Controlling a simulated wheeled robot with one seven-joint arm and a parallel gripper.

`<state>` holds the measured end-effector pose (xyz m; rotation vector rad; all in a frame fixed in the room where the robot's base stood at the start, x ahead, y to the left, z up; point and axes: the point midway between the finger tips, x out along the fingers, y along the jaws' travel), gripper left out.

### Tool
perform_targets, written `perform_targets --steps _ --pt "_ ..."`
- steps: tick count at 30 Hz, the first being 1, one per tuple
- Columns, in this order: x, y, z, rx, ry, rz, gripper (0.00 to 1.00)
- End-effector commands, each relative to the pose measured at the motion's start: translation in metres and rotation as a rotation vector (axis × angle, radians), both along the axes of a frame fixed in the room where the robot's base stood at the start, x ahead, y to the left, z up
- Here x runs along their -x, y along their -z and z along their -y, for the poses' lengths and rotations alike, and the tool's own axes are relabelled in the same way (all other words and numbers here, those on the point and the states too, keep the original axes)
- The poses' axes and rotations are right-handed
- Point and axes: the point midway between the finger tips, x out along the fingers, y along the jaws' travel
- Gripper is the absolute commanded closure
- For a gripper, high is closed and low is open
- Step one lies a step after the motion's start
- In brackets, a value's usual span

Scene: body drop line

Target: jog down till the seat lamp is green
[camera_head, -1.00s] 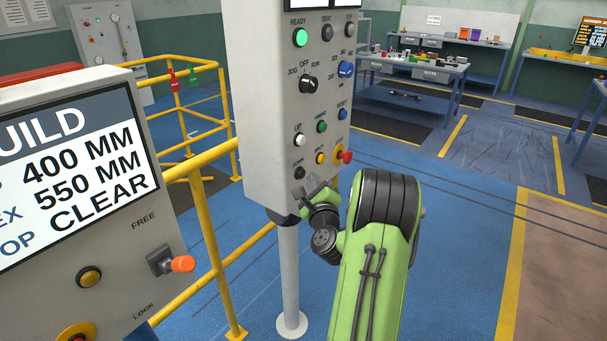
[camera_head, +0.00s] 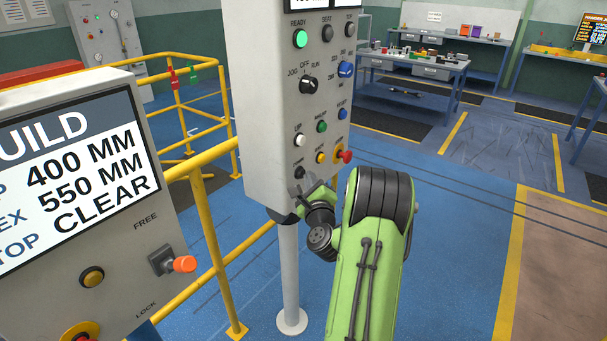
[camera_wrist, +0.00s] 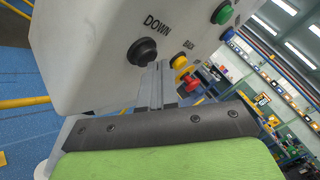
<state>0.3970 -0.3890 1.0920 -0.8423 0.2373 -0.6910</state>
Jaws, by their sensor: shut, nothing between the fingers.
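The control box (camera_head: 262,90) stands on a post. Its READY lamp (camera_head: 300,39) is lit green. The SEAT lamp (camera_head: 327,33) is grey and unlit. The black DOWN button (camera_head: 299,172) is at the bottom left of the box face, below the white UP button (camera_head: 299,140). My gripper (camera_head: 299,188) is just below the DOWN button. In the wrist view the DOWN button (camera_wrist: 141,51) is uncovered, and my shut, empty fingers (camera_wrist: 158,68) are close beside it. I cannot tell whether they touch it.
The JOG/OFF/RUN selector (camera_head: 309,85) sits above the buttons. A red button (camera_head: 346,157) and a yellow button (camera_head: 320,158) are right of DOWN. A yellow railing (camera_head: 208,230) and a build display panel (camera_head: 75,190) stand at the left.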

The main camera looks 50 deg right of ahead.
Motion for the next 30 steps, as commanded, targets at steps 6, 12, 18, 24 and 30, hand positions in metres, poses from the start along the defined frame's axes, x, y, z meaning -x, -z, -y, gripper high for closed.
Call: perform_targets --steps 6,12,18,24,30 --pt "-0.003 -0.001 0.0 0.0 -0.001 0.0 1.0" --pt "-0.004 0.0 0.0 0.0 -0.001 0.0 1.0" --pt "0.002 0.002 0.0 0.001 0.001 0.0 1.0" --pt "0.014 0.003 0.001 0.001 0.001 0.0 1.0" --pt "0.015 0.0 0.001 0.0 -0.001 -0.001 1.0"
